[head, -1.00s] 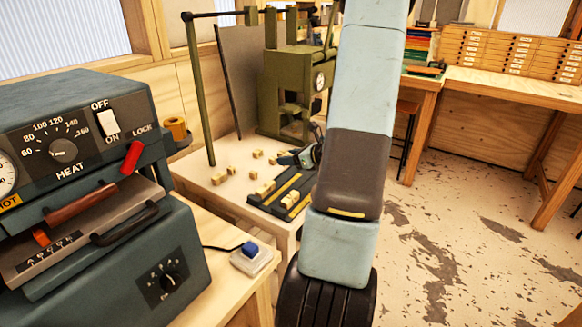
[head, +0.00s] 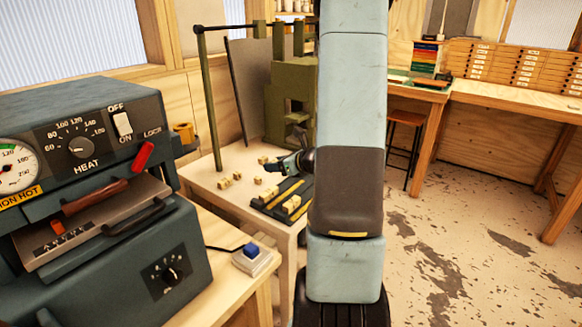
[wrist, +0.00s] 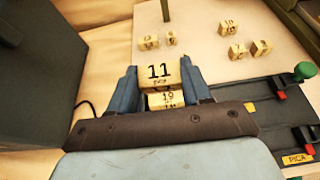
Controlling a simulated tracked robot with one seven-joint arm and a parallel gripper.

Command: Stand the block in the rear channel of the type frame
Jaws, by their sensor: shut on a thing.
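My gripper (wrist: 158,82) is shut on a cream block marked 11 (wrist: 158,72), which sits between its blue fingers in the wrist view. Just below it a second face marked 19 (wrist: 168,99) shows, partly hidden; I cannot tell for sure whether it is a separate block. In the head view my gripper (head: 272,163) hovers above the table behind the type frame.
Several loose cream blocks (head: 224,184) lie on the pale table (head: 205,178). A green press (head: 288,100) stands behind. A heated machine (head: 100,190) is at the left, with a blue-button switch (head: 251,254) beside it. A green knob (wrist: 305,70) is near the frame.

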